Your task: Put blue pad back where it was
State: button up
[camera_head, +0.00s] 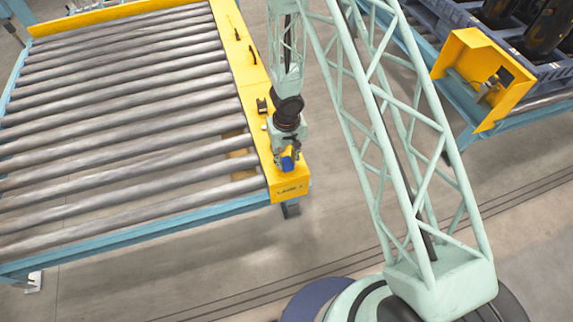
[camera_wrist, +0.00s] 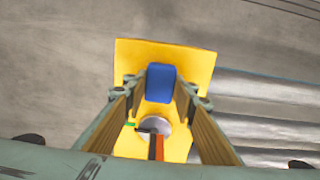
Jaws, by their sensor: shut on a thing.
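The blue pad (camera_wrist: 160,82) sits between the two fingertips of my gripper (camera_wrist: 155,92) in the wrist view, and the gripper is shut on it. The yellow side rail (camera_wrist: 190,58) of the roller conveyor lies below it. In the head view my gripper (camera_head: 287,162) points down over the near end of the yellow rail (camera_head: 262,125), and the blue pad (camera_head: 287,164) shows at its tips. I cannot tell whether the pad touches the rail or is held a little above it.
The rollers (camera_head: 120,130) lie left of the rail. Several small dark tools (camera_head: 253,55) lie along the rail. A round grey spot (camera_wrist: 152,126) and a red and black item (camera_wrist: 156,146) show on the rail near the pad. A yellow bracket (camera_head: 483,80) stands at the upper right.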

aim_at(286, 162)
jog(key=shift+f+b, duration=0.3)
jog(key=shift+f, duration=0.15)
jog(key=o, duration=0.8)
jog(key=shift+r, duration=0.1)
jog(key=shift+r+p, duration=5.9)
jog(key=shift+p, duration=0.05)
jog(key=shift+r, duration=0.1)
